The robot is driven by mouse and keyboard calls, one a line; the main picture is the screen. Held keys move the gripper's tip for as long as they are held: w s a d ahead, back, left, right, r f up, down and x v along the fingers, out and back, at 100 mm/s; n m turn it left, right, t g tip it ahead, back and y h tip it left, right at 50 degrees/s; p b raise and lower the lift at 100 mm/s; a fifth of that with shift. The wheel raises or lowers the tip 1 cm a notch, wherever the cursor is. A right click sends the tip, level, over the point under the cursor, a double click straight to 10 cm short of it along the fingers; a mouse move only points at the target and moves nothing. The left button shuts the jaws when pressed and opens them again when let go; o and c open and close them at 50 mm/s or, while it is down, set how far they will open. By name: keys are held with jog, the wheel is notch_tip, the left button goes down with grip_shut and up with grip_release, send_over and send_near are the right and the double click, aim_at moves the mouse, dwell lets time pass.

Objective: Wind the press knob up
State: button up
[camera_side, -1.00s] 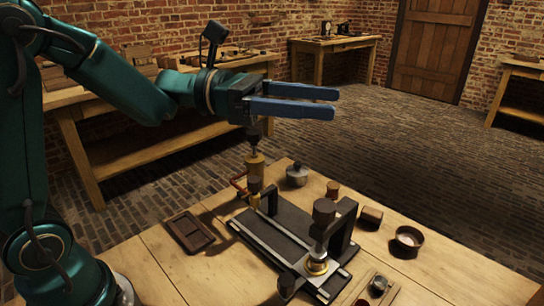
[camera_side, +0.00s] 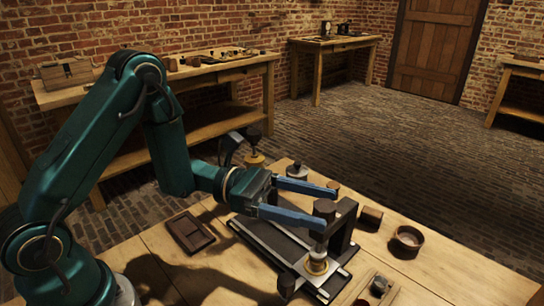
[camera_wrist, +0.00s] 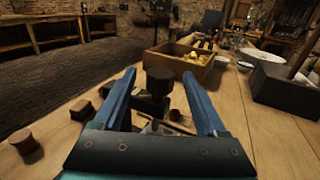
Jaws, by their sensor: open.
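The press knob (camera_side: 324,208) is a dark round cylinder on top of the press at the right end of the dark base plate (camera_side: 268,246). In the wrist view the knob (camera_wrist: 160,80) shows between my two blue fingers, with a gap on each side. My gripper (camera_side: 328,209) is open and level, its fingertips at about the knob's height. I cannot tell exactly how far the tips reach past it. Below the knob, a brass-ringed jar (camera_side: 317,264) sits under the press, beside the dark upright frame (camera_side: 343,225).
A dark tray (camera_side: 188,232) lies left of the base. A wooden block (camera_side: 371,216) and a round bowl (camera_side: 408,240) stand to the right. A small tray (camera_side: 378,288) is at the front. In the wrist view a wooden box (camera_wrist: 180,65) stands beyond the knob.

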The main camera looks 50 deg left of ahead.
jog(key=shift+x, duration=2.5)
jog(key=shift+c, duration=0.3)
grip_shut()
jog(key=shift+w+a+n+t+y, duration=0.1)
jog(key=shift+w+n+t+y, duration=0.05)
jog(key=shift+n+t+y, duration=0.7)
jog(key=shift+w+a+n+t+y, duration=0.15)
jog(key=shift+n+t+y, duration=0.5)
jog(key=shift+t, duration=0.45)
jog(key=shift+w+a+n+t+y, duration=0.15)
jog(key=shift+n+t+y, duration=0.45)
jog(key=shift+n+t, duration=0.3)
jog(key=shift+o, duration=0.3)
grip_release()
